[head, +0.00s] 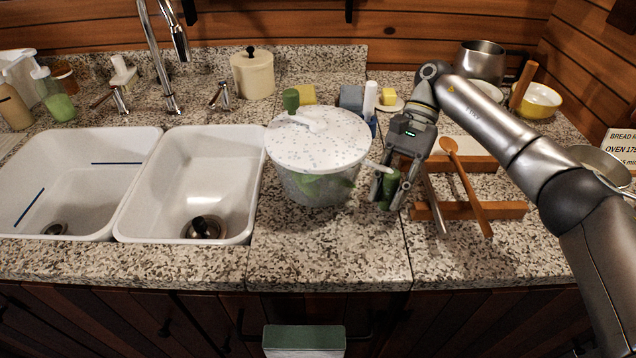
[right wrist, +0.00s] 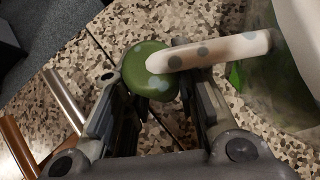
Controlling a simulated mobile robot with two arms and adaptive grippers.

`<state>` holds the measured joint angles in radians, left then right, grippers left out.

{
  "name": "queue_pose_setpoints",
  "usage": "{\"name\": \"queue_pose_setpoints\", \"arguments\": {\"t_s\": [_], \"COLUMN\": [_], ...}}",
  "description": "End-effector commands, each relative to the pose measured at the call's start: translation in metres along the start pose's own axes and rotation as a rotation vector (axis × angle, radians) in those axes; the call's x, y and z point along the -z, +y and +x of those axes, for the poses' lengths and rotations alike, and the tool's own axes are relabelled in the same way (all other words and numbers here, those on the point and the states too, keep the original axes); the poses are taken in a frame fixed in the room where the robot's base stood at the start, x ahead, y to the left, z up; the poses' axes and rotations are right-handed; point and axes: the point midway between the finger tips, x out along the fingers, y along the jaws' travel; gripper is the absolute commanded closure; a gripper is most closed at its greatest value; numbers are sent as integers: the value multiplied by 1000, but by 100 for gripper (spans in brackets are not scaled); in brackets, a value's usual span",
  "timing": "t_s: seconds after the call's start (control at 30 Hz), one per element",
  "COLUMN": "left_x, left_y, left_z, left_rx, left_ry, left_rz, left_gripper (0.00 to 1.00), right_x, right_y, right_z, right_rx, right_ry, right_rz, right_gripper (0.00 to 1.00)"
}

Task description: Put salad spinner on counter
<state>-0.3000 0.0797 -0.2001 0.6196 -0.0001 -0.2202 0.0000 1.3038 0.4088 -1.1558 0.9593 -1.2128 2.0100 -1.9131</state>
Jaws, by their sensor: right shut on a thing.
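The salad spinner (head: 318,150) stands upright on the granite counter (head: 330,260), just right of the double sink. It has a white speckled lid and a clear bowl with green showing inside. A white dotted crank arm (right wrist: 225,50) reaches out from the lid to a green knob (right wrist: 150,70). My right gripper (head: 386,188) is at the spinner's right side, low over the counter. It is shut on the green knob, with one finger on each side in the right wrist view (right wrist: 155,100). My left gripper is not in view.
Wooden racks with a wooden spoon (head: 468,185) lie right of my gripper. The sink basins (head: 190,185) lie left. The counter in front of the spinner is clear.

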Motion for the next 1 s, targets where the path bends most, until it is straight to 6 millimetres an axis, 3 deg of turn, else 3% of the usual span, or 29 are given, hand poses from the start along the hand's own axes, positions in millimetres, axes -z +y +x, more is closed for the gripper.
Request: {"name": "queue_pose_setpoints", "arguments": {"t_s": [0.6,0.63,0.7,0.8,1.0], "left_x": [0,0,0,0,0], "left_y": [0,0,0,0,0], "left_z": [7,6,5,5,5], "left_rx": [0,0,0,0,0], "left_ry": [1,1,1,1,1], "left_rz": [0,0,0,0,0], "left_gripper": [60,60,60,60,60], "right_x": [3,2,2,3,3], "right_y": [-1,-1,0,0,0], "right_z": [3,2,2,3,3], "right_rx": [3,3,3,2,1], "right_ry": [0,0,0,0,0], "right_rz": [-5,-5,-4,-3,-1], "right_gripper": [100,70,61,49,49]}}
